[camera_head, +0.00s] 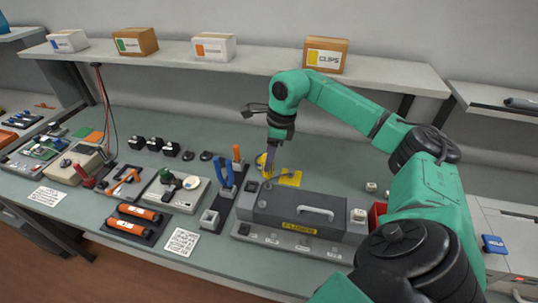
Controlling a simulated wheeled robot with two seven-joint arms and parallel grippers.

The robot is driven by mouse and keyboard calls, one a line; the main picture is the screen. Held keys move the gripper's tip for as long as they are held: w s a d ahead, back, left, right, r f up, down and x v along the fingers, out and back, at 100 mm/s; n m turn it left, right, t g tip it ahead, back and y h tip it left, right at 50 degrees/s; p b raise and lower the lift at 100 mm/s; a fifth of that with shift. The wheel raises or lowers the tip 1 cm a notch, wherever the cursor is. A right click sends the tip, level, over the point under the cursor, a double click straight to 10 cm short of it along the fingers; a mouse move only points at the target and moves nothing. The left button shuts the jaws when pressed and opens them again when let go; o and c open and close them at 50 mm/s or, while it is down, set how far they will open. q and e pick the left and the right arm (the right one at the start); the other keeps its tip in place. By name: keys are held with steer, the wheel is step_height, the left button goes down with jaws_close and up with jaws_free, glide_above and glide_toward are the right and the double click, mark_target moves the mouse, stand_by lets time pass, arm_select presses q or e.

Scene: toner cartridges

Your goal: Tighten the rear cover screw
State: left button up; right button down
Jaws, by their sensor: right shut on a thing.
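A dark grey fuser unit (285,211) with a light handle on top and a yellow label on its front sits on a light grey base (290,240) near the front of the bench. My right gripper (268,170) points down just behind and above the unit's left end. It is shut on a small yellow-handled tool (267,184), which looks like a screwdriver. The tool's tip is too small to tell whether it touches the unit. The rear cover screw is not clearly visible. My left gripper is out of view.
A yellow pad (290,178) lies behind the unit. A tool holder (229,185) with blue-handled pliers stands to its left. A red bin (376,215) is at its right, partly hidden by my arm. Orange cartridges (133,219) lie front left. A shelf (250,64) holds boxes above.

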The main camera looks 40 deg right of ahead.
steer(key=shift+f, duration=0.25)
steer(key=shift+m, duration=0.5)
steer(key=m+h, duration=0.1)
steer(key=m, duration=0.5)
steer(key=shift+s+a+t, duration=0.1)
steer(key=shift+t, duration=0.2)
steer(key=shift+m+h, duration=0.4)
steer(key=shift+m, duration=0.4)
steer(key=m+p, duration=0.1)
steer(key=m, duration=0.3)
steer(key=shift+a+r+h, duration=0.1)
steer(key=shift+a+h, duration=0.05)
steer(key=shift+h, duration=0.25)
steer(key=shift+m, duration=0.7)
